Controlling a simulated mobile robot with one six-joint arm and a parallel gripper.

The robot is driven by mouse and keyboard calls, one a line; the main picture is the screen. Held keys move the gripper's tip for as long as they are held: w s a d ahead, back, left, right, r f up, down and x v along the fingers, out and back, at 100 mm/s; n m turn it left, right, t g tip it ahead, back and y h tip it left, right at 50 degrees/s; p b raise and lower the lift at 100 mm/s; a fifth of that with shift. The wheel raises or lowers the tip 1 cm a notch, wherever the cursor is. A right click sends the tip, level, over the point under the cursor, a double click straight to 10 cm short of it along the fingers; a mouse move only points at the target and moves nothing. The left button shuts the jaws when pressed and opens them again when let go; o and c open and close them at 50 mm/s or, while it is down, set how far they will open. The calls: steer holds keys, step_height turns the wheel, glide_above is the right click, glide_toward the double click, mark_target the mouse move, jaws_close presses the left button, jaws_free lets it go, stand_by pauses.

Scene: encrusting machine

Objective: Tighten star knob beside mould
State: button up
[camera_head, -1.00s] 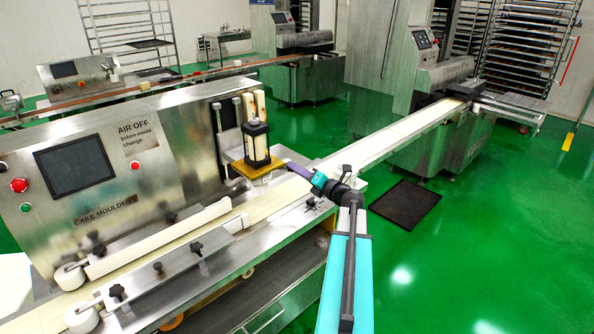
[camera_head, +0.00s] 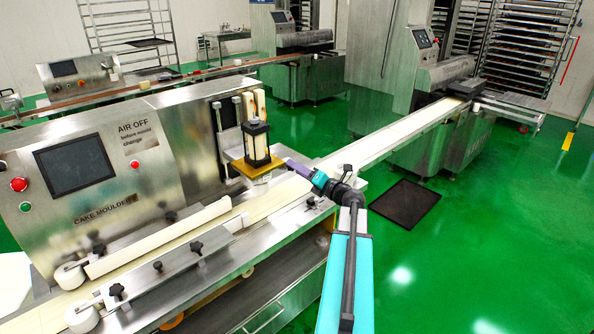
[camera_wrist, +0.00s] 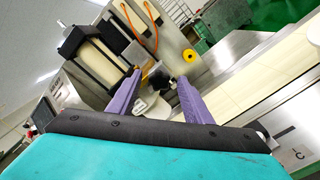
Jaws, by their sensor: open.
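The mould (camera_head: 256,145) is a cream block in a black frame on a yellow plate (camera_head: 257,168) at the machine's pressing station. It is tilted at the upper left of the wrist view (camera_wrist: 97,64). My gripper (camera_head: 288,163) reaches in from the right, just beside the plate. In the wrist view its two purple fingers (camera_wrist: 160,78) are apart. A dark knob (camera_wrist: 160,76), probably the star knob, shows between and beyond the fingertips. Whether a finger touches it, I cannot tell. The knob is not clearly seen in the head view.
A cream conveyor belt (camera_head: 390,133) runs past the mould to the far machine. Several black knobs, one at the front (camera_head: 196,247), stand along the near rail. A yellow round part (camera_wrist: 189,55) lies beyond the fingers. A dark mat (camera_head: 405,204) lies on the green floor.

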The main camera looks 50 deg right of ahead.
steer(key=s+b, duration=0.3)
steer(key=s, duration=1)
steer(key=shift+s+a, duration=0.2)
steer(key=shift+a, duration=0.25)
